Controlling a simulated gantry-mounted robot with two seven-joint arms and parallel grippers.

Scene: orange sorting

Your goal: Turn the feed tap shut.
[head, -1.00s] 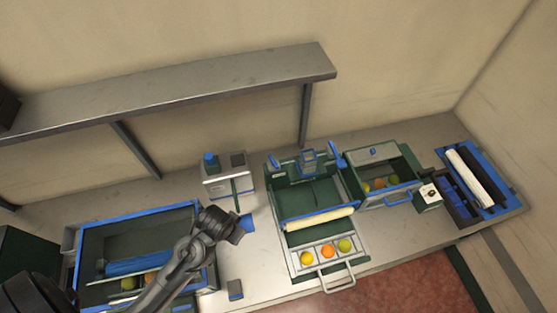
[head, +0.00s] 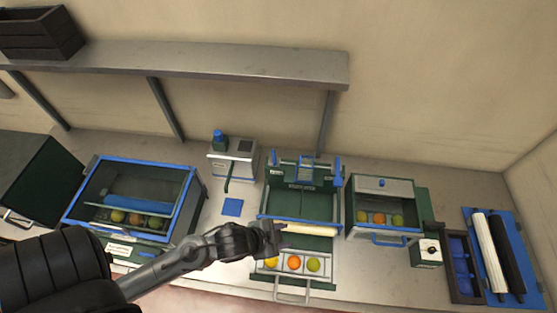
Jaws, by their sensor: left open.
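I cannot tell for sure which fitting is the feed tap. A grey box with a blue knob (head: 219,137) on top and a dark bent pipe (head: 228,178) stands left of the middle machine. A small green box with a white face and dark dial (head: 429,247) stands right of the right-hand bin. My left gripper (head: 272,240) is open, in front of the left part of the middle machine (head: 264,205), near its roller (head: 310,230) and fruit tray. It appears to hold nothing; its fingertips are small and hard to make out. My right gripper is out of view.
The pull-out tray (head: 292,280) holds orange and yellow-green fruit. A blue-rimmed bin (head: 93,175) stands left, a fruit bin with a blue handle (head: 388,238) right. A blue square (head: 233,207) lies on the bench. A shelf (head: 200,68) runs above, with a dark crate (head: 40,33).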

